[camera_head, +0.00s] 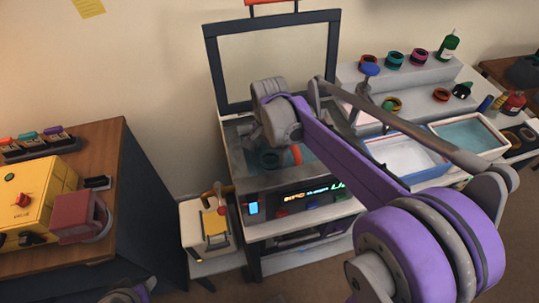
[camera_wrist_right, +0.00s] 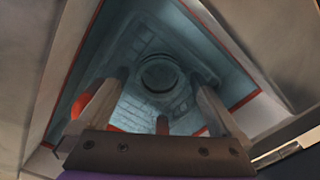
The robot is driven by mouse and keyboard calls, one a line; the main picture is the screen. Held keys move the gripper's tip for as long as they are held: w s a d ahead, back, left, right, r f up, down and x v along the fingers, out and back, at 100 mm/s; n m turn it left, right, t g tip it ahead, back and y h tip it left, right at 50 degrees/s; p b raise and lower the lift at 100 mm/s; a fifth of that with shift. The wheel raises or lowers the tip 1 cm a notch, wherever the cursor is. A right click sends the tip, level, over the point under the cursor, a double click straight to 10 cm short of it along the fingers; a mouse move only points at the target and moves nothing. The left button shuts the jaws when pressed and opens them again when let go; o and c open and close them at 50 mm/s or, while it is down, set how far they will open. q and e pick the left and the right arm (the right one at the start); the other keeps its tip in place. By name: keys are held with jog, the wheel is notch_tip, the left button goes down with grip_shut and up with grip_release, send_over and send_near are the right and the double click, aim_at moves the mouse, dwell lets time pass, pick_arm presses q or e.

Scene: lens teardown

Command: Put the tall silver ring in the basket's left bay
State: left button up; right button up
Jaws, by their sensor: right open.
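In the right wrist view my right gripper (camera_wrist_right: 158,82) is open, its two fingers spread on either side of a dark round ring-like thing (camera_wrist_right: 160,73). This lies deeper in a teal recess with a reddish edge. I cannot tell whether it is the tall silver ring, or whether the fingers touch it. Nothing shows held between the fingers. In the head view my right arm reaches over the grey machine, and its jaws are hidden or too small to make out. I cannot clearly pick out the basket or its left bay. My left jaws are not in view.
A dark upright frame (camera_head: 211,65) stands behind the machine. To the right are a blue-rimmed tray (camera_head: 443,168), a teal-bottomed tray (camera_head: 470,132), and a grey step (camera_head: 430,78) with several coloured rings and a green bottle (camera_head: 448,46). A yellow box (camera_head: 40,205) sits on the left table.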

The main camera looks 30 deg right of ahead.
jog(key=shift+r, duration=0.3)
notch_tip(320, 180, up, 12)
jog(key=p, duration=0.1)
jog(key=shift+f, duration=0.15)
dwell(1.1)
